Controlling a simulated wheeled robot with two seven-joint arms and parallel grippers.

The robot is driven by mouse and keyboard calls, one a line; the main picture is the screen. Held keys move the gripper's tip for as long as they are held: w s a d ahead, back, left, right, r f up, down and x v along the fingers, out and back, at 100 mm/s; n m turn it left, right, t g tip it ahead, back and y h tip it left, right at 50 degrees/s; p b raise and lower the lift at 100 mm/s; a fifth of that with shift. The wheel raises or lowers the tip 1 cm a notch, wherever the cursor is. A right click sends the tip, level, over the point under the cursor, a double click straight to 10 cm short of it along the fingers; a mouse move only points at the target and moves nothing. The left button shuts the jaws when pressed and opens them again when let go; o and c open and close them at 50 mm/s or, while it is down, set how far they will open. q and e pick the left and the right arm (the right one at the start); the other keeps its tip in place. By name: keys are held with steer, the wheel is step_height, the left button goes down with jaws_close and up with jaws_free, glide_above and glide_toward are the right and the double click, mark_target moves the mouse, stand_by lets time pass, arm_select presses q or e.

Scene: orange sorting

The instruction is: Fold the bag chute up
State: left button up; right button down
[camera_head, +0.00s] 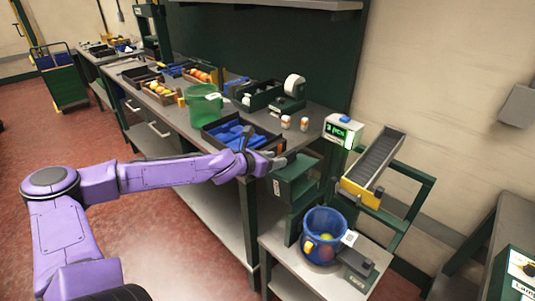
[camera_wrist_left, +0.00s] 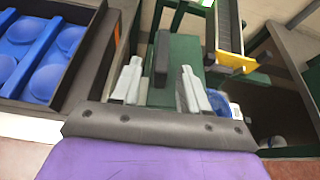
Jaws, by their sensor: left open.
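A green panel-like unit (camera_head: 293,188), which looks like the bag chute, stands at the table's right end, left of the blue bucket. In the left wrist view its green face (camera_wrist_left: 190,48) fills the middle, with an upright dark grey bar (camera_wrist_left: 162,55) in front. My left gripper (camera_head: 277,160) is open at the top of this unit. In the left wrist view the fingers of the left gripper (camera_wrist_left: 162,85) stand on either side of the dark bar, apart from each other. I cannot tell whether they touch it. My right gripper is not in view.
A grey roller ramp (camera_head: 375,163) with a yellow end slopes down towards a blue bucket (camera_head: 313,221) holding fruit. A scale display (camera_head: 341,130) stands behind. A blue-lined tray (camera_head: 222,124) and a green bin (camera_head: 203,104) sit on the table to the left.

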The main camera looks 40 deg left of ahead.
arm_select(q)
steer(key=p+v, duration=0.2)
steer(key=v, duration=0.2)
steer(key=shift+s+r, duration=0.1)
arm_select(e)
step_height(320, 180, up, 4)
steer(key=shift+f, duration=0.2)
arm_select(q)
steer(key=s+d+f+m+g+y, duration=0.2)
steer(key=s+d+f+m+g, duration=0.15)
steer(key=s+f+m, duration=0.35)
steer(key=s+d+f+m+g+y, duration=0.2)
steer(key=s+d+f+m+g, duration=0.15)
steer(key=f+m, duration=0.45)
steer(key=s+f+m+g+y+b, duration=0.1)
steer(key=s+f+m, duration=0.5)
steer(key=s, duration=0.5)
steer(key=s+f+m+g+y+b, duration=0.1)
steer(key=s+f+m+g, duration=0.1)
steer(key=s+f+m, duration=0.4)
steer(key=s+f, duration=0.3)
steer(key=s, duration=0.3)
steer(key=shift+d+f+m, duration=0.25)
steer(key=shift+f+m, duration=0.05)
steer(key=shift+m, duration=0.1)
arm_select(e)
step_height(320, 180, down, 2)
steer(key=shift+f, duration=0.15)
